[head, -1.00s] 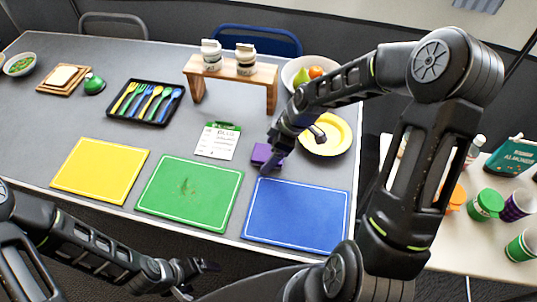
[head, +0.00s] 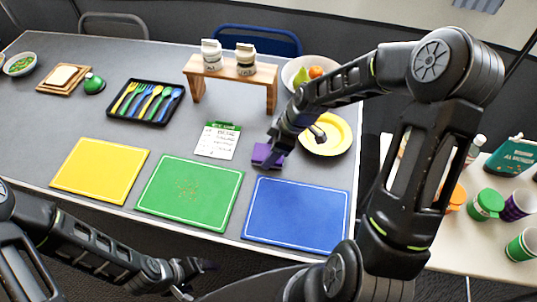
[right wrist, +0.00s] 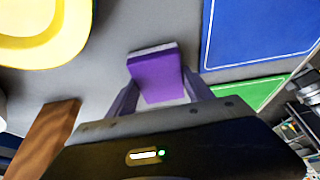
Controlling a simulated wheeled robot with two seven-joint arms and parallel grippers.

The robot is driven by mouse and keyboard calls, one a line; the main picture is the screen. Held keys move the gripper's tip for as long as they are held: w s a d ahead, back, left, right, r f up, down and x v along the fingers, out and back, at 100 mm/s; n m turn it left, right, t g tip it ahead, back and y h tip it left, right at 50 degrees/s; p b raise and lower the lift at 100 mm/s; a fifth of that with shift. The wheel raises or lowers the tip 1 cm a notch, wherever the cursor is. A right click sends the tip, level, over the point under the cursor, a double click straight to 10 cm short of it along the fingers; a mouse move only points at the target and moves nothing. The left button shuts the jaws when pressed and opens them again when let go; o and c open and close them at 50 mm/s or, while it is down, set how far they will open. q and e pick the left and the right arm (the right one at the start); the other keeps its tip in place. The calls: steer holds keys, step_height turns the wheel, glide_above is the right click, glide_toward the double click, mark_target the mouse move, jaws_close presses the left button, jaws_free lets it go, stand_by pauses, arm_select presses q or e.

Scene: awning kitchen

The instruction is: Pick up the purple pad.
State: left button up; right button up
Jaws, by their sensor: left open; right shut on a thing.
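The purple pad (head: 266,156) is at my right gripper (head: 276,152), above the grey table between the white-and-green card and the yellow plate. In the right wrist view, the purple pad (right wrist: 157,74) sits between the two fingers of my right gripper (right wrist: 160,92), which is shut on it. A pale layer shows along the pad's far edge. I cannot tell how far the pad is off the table. My left gripper (head: 192,277) is open and empty, low in the head view, in front of the table's near edge.
Yellow (head: 100,171), green (head: 190,192) and blue (head: 295,212) boards lie along the near edge. A yellow plate (head: 338,140) is right of my right gripper. Bare table lies around the card (head: 217,140).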

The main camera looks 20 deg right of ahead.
steer(key=shift+c, duration=1.4)
step_height(320, 180, up, 10)
